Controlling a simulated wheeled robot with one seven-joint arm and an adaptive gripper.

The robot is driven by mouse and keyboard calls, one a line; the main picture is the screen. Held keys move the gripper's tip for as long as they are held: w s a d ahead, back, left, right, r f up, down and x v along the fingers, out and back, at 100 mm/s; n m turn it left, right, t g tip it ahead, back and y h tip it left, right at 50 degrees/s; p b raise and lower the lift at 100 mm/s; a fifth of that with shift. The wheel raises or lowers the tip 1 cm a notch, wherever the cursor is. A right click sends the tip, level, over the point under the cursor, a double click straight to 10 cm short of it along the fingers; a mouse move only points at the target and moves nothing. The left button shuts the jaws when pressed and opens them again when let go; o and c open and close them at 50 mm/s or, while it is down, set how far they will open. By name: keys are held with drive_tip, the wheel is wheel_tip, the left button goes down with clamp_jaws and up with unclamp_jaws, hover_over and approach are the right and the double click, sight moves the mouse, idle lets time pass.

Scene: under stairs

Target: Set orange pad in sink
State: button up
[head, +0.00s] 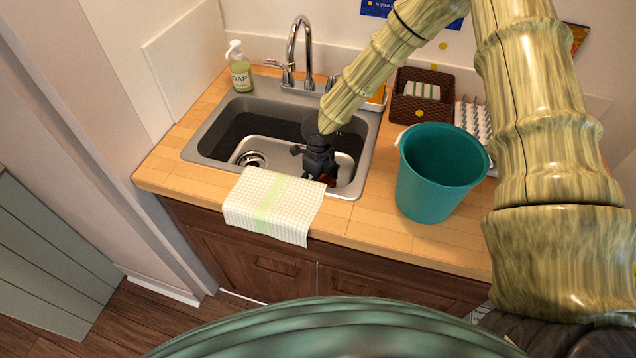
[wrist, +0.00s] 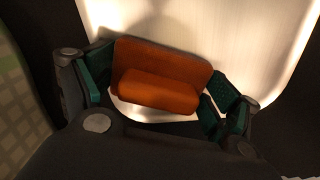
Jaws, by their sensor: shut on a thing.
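The orange pad (wrist: 160,75) is between the green-padded fingers of my gripper (wrist: 158,98) in the wrist view, and the fingers are shut on it. The sink's pale bottom (wrist: 240,35) shows behind the pad. In the head view my gripper (head: 322,172) reaches down into the right part of the grey sink (head: 205,138). Only a small dark reddish bit of the pad (head: 331,181) shows there, mostly hidden by my gripper. I cannot tell whether the pad touches the sink bottom.
A checked towel (head: 272,205) hangs over the front sink edge. A teal bucket (head: 437,175) stands right of the sink. A soap bottle (head: 239,68) and a tap (head: 298,45) stand behind it. A brown basket (head: 421,100) and a dish rack (head: 470,118) are at the back right.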

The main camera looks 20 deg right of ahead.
drive_tip(key=shift+f, duration=0.15)
drive_tip(key=o, duration=1)
wheel_tip(320, 180, up, 12)
drive_tip(key=shift+r+b, duration=0.15)
drive_tip(key=shift+b, duration=0.85)
